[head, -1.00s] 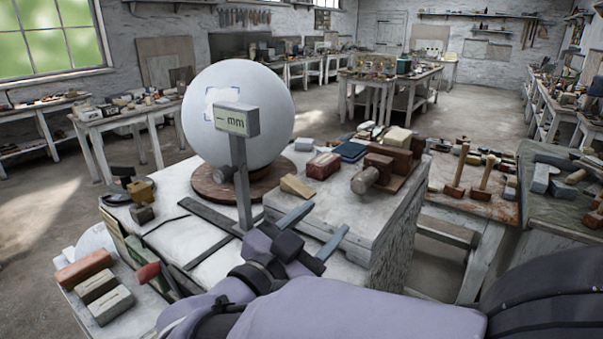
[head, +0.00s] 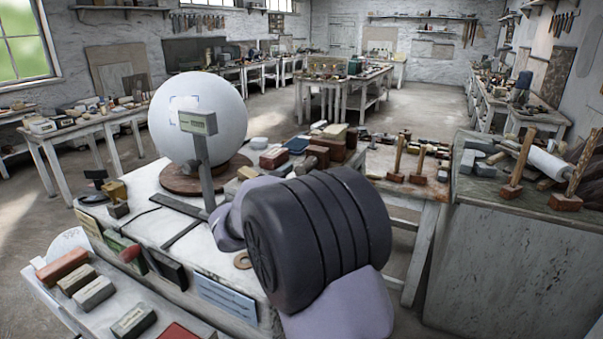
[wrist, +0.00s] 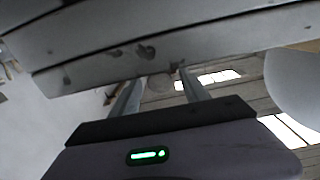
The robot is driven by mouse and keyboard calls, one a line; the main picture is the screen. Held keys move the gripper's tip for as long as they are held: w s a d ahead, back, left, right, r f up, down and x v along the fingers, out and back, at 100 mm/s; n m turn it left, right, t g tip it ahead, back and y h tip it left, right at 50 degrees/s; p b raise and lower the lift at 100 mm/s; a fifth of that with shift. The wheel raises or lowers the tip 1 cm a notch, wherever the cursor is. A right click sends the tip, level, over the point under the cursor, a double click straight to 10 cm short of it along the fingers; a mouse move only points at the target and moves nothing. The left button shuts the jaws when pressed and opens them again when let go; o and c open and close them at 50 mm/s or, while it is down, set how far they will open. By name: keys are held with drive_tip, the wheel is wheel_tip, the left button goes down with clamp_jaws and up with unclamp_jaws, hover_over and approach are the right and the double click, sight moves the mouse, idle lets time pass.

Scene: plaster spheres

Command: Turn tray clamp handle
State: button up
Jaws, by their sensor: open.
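A small lever with a red end (head: 131,253) sticks out at the front left edge of the white worktable (head: 139,202). I cannot tell for certain whether it is the tray clamp handle. My gripper is hidden behind my own arm in the head view. In the wrist view my gripper (wrist: 160,92) is open, with two grey fingers apart and nothing between them. Its fingers point toward a grey, chipped, board-like edge (wrist: 150,50) that runs across the picture. I cannot tell whether they touch it. No handle shows clearly between the fingers.
A large white plaster sphere (head: 196,122) stands on a round brown base (head: 185,184), behind a post with a small sign (head: 198,123). A lower shelf with several blocks (head: 93,292) lies front left. Mallets (head: 520,165) stand on benches at right. Open floor shows at left.

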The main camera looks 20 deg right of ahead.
drive_tip(key=shift+x, duration=1.35)
clamp_jaws()
drive_tip(key=m+b, duration=0.1)
drive_tip(key=b, duration=0.1)
drive_tip(key=shift+f+m+b, duration=0.25)
drive_tip(key=shift+m+b, duration=0.05)
drive_tip(key=shift+m, duration=0.1)
drive_tip(key=shift+m+b, duration=0.35)
drive_tip(key=shift+m, duration=0.15)
drive_tip(key=shift+r, duration=0.3)
unclamp_jaws()
